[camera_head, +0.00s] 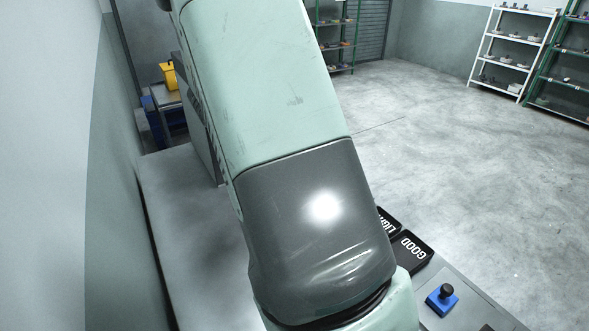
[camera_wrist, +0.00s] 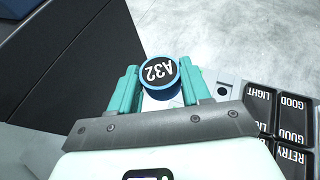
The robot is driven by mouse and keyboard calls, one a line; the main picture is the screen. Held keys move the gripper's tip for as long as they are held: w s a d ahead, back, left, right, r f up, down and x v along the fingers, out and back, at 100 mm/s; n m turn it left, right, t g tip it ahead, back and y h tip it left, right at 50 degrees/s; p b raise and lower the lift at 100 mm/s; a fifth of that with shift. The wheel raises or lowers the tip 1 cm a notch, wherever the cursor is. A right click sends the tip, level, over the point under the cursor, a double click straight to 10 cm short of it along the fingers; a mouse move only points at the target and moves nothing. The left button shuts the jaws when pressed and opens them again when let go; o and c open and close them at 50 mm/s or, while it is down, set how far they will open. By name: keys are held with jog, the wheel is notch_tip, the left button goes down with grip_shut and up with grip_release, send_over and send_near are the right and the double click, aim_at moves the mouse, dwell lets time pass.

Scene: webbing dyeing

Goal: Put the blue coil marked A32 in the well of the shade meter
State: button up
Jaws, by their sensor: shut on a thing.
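The blue coil (camera_wrist: 161,77) has a black top face with a white A32 on it and a blue rim. In the wrist view it sits between the teal fingers of my gripper (camera_wrist: 160,84), which is shut on it. The label reads tilted in the picture. What lies directly under the coil is mostly hidden, so I cannot tell how high it is held. In the head view my own arm hides the gripper and the coil. I cannot clearly make out the shade meter or its well in either view.
Black trays marked GOOD (camera_head: 411,250) and LIGHT stand on the bench (camera_head: 178,215); the wrist view also shows a RETRY tray (camera_wrist: 290,157). A blue block with a black knob (camera_head: 442,299) is at lower right. A large dark surface (camera_wrist: 75,62) fills the wrist view's left.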

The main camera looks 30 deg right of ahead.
jog(key=s+d+f+m+g, duration=0.2)
jog(key=s+d+f+g, duration=0.1)
jog(key=d+f, duration=0.3)
jog(key=s+d+f+m+g+h, duration=0.1)
jog(key=s+d+f+m+g, duration=0.2)
jog(key=d+f, duration=0.3)
jog(key=s+d+f+m+g, duration=0.2)
jog(key=d+f, duration=0.4)
jog(key=f, duration=0.6)
jog(key=shift+s+d+f+m+g, duration=0.15)
jog(key=shift+s+m+g, duration=0.1)
jog(key=shift+s, duration=0.2)
jog(key=shift+s+d+f+m+g, duration=0.15)
jog(key=shift+s+g, duration=0.1)
jog(key=shift+s, duration=0.15)
jog(key=shift+f, duration=2.25)
jog(key=shift+f, duration=0.3)
jog(key=shift+f, duration=0.3)
jog(key=o, duration=1)
jog(key=shift+o, duration=0.2)
